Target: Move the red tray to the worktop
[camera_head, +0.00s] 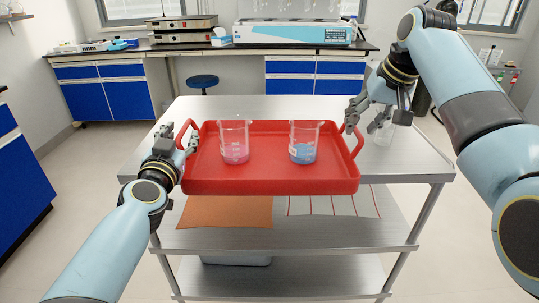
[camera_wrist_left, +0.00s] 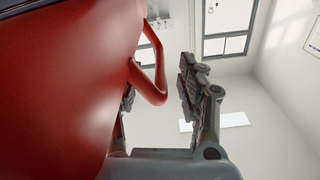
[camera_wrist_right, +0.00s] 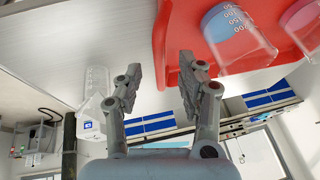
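The red tray (camera_head: 270,185) is on the top shelf of a metal cart, with a loop handle at each end. It carries a beaker of pink liquid (camera_head: 234,147) and a beaker of blue liquid (camera_head: 303,149). My left gripper (camera_head: 180,138) is open at the tray's left handle; the left wrist view shows that handle (camera_wrist_left: 155,75) between the spread fingers. My right gripper (camera_head: 367,115) is open and empty beside the right handle; the tray also shows in the right wrist view (camera_wrist_right: 172,35). A dark worktop (camera_head: 180,45) on blue cabinets runs along the back wall.
A clear glass vessel (camera_head: 384,133) stands on the cart (camera_head: 415,160) right of the tray, close to my right gripper. Instruments (camera_head: 290,32) occupy parts of the back bench. A blue stool (camera_head: 203,81) stands before it. Floor is clear left of the cart.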

